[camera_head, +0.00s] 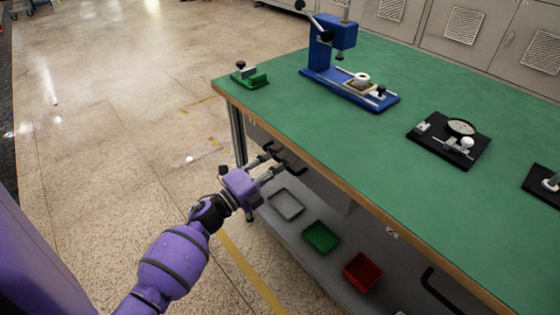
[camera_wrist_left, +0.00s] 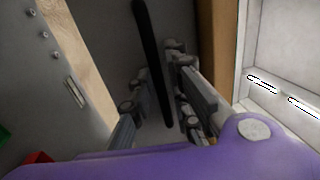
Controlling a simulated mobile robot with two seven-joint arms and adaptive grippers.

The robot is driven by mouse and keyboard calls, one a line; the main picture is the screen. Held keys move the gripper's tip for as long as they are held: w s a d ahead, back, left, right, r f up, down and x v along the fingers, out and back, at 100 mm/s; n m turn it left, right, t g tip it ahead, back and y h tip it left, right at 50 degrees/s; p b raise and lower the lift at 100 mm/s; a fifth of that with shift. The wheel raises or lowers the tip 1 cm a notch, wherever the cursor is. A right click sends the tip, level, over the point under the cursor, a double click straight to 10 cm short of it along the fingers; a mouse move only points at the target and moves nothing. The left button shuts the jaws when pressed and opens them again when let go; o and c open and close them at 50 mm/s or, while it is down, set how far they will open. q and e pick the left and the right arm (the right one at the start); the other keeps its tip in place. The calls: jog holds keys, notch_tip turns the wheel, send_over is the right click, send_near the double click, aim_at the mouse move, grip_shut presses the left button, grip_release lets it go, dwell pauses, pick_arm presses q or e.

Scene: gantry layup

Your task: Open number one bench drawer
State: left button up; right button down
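The green-topped bench (camera_head: 300,118) has a drawer under its near edge at the left end. That drawer's dark bar handle (camera_head: 290,158) is partly hidden by my left gripper (camera_head: 270,164). In the left wrist view the black handle (camera_wrist_left: 152,55) runs between the two fingers of my left gripper (camera_wrist_left: 165,92). The fingers stand apart on either side of the bar, with a gap visible on the left. The drawer looks closed against the grey bench front. No number label is readable. My right gripper is not in view.
A second dark handle (camera_head: 438,290) sits farther right under the bench edge. A lower shelf holds a grey tray (camera_head: 286,204), a green bin (camera_head: 321,237) and a red bin (camera_head: 362,271). A blue press (camera_head: 345,85) stands on the bench. The floor at left is clear.

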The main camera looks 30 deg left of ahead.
pick_arm(q)
grip_shut()
